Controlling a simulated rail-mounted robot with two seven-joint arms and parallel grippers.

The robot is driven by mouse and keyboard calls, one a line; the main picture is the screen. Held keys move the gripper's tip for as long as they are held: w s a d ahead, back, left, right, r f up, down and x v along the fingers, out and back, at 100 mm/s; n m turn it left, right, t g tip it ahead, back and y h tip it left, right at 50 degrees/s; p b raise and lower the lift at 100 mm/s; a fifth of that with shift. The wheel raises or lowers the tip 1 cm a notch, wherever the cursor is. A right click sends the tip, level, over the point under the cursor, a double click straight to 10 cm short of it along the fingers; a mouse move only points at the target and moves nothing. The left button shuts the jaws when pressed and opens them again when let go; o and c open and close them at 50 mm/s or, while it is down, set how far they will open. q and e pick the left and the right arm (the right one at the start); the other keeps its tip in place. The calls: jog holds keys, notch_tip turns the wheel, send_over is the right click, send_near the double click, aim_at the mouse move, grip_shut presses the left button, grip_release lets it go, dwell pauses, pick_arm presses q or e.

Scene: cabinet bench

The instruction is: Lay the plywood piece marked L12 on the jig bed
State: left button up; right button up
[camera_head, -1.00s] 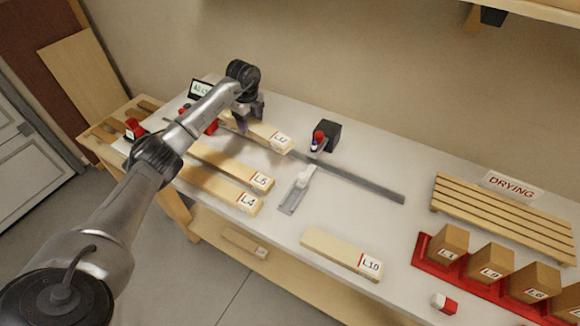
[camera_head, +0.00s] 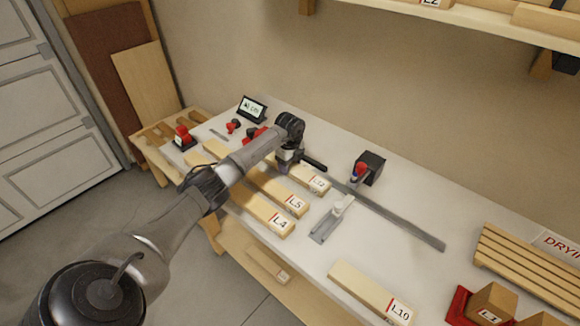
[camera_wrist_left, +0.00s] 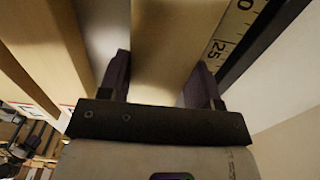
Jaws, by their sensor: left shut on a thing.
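My left gripper (camera_head: 290,162) is shut on a pale plywood piece whose label end (camera_head: 318,183) shows in the head view; the label is small but looks like L12. In the left wrist view the piece (camera_wrist_left: 168,40) runs between the two dark fingers. It lies low over the bench, roughly parallel to the L5 piece, beside a long grey metal rail (camera_head: 400,224). A numbered scale (camera_wrist_left: 228,35) runs beside the piece in the wrist view. I cannot tell whether the piece touches the surface. My right gripper is not in view.
Pieces L5 (camera_head: 278,190) and L4 (camera_head: 262,212) lie in front of it, and L10 (camera_head: 365,288) lies nearer the front edge. A grey metal clamp (camera_head: 330,222) and a black block (camera_head: 371,166) stand close by. A slatted drying rack (camera_head: 525,262) is at right.

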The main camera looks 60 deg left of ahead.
pick_arm(q)
jog(key=shift+f, duration=0.15)
jog(key=shift+f, duration=0.15)
jog(key=o, duration=1.2)
jog(key=shift+r, duration=0.55)
notch_tip(320, 180, up, 11)
jog(key=shift+r+p, duration=0.1)
jog(key=shift+p, duration=0.75)
